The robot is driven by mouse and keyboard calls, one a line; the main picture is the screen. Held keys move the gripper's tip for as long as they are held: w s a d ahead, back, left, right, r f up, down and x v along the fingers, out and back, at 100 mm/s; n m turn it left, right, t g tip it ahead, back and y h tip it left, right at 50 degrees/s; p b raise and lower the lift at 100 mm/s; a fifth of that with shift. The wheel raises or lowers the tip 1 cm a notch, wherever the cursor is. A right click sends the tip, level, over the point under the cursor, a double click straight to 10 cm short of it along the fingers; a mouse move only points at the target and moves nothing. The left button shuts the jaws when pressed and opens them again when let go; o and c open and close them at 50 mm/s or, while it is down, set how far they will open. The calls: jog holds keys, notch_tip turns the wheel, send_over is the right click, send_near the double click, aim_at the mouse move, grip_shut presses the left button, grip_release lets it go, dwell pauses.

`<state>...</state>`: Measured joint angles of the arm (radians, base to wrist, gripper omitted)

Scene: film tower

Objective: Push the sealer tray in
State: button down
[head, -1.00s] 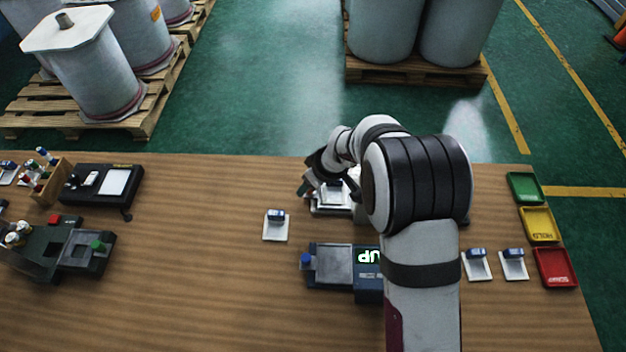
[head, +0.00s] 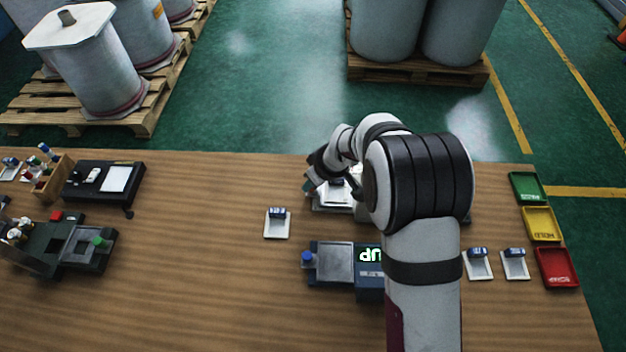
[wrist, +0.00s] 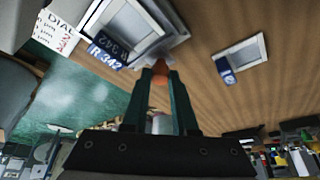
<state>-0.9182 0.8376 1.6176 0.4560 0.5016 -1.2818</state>
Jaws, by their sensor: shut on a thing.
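The tray (head: 320,207) of the machine at the table's far edge sticks out to the left, partly hidden by my arm. A pale framed piece with a blue label (wrist: 107,52) reading R342 lies on it in the wrist view. An orange knob (wrist: 160,74) is at the tray's near edge. My gripper (wrist: 160,88) is shut on this knob, its fingers on either side. In the head view my gripper (head: 309,188) is at the tray's left end. The machine's body is mostly hidden behind my arm.
A blue device (head: 370,285) with a lit green display and a blue-knobbed tray stands nearer. A loose labelled piece (head: 277,226) lies to its upper left. Green (head: 524,187), yellow (head: 540,224) and red (head: 556,268) bins line the right edge.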

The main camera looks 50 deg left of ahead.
dwell(0.9)
jog(key=shift+w+d, duration=1.35)
jog(key=shift+w, duration=0.05)
jog(key=c, duration=0.7)
grip_release()
jog(key=v, duration=1.5)
jog(key=shift+d+r, duration=0.25)
jog(key=shift+r, duration=0.1)
